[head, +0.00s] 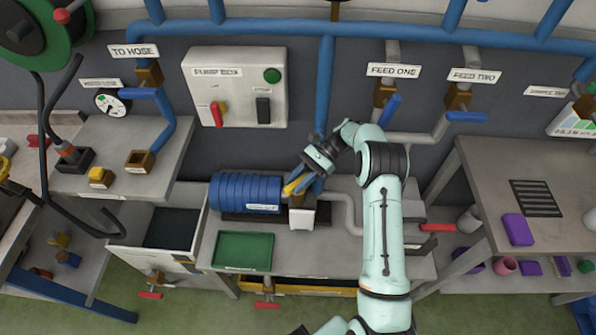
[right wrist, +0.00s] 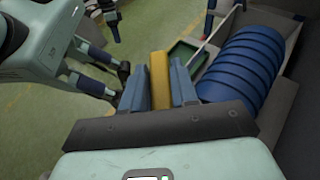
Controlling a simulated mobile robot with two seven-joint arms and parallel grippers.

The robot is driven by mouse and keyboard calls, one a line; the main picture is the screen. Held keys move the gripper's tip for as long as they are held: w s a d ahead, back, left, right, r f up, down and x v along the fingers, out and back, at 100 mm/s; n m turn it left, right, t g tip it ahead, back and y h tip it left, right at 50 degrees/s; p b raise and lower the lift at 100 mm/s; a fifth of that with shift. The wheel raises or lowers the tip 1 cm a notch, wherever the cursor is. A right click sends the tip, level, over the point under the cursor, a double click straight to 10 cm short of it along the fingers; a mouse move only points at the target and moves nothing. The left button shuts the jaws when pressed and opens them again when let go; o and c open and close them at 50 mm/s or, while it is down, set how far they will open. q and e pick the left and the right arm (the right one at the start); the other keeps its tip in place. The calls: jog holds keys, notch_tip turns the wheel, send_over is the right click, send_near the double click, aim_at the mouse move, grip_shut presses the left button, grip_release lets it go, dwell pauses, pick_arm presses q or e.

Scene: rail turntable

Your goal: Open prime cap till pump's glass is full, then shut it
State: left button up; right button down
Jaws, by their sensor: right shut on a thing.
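The blue ribbed pump (head: 246,193) lies on the middle bench and also fills the right of the right wrist view (right wrist: 242,68). My right gripper (head: 297,186) is at the pump's right end, shut on a yellow piece that looks like the prime cap (head: 291,188). In the right wrist view, the yellow cap (right wrist: 160,80) stands between both blue-grey fingers. A small white block (head: 302,214) sits just below the gripper; I cannot make out the glass or its level. My left gripper (right wrist: 105,80) shows in the right wrist view, its fingers apart and empty.
A green tray (head: 243,250) lies in front of the pump. A switch box (head: 236,87) is on the wall behind, with blue pipes around it. Feed valves with blue handles (head: 391,108) are at the upper right. A side table (head: 535,165) stands right.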

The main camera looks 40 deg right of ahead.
jog(key=n+g, duration=0.1)
jog(key=n+g+p, duration=0.1)
jog(key=g+p, duration=0.1)
jog(key=shift+w+r+n, duration=0.3)
jog(key=shift+n, duration=0.1)
jog(key=shift+s+f+n+g+h+p, duration=0.1)
jog(key=shift+n+g+h+p, duration=0.4)
jog(key=shift+n+g, duration=0.15)
pick_arm(q)
jog(key=w+r, duration=0.5)
jog(key=shift+w+r+t, duration=0.35)
jog(key=shift+w+t, duration=0.05)
pick_arm(e)
jog(key=shift+s+f+n+g+h, duration=0.1)
jog(key=shift+n+g+h, duration=0.4)
jog(key=shift+n+g, duration=0.35)
jog(key=c, duration=1)
grip_release()
jog(key=shift+o, duration=0.2)
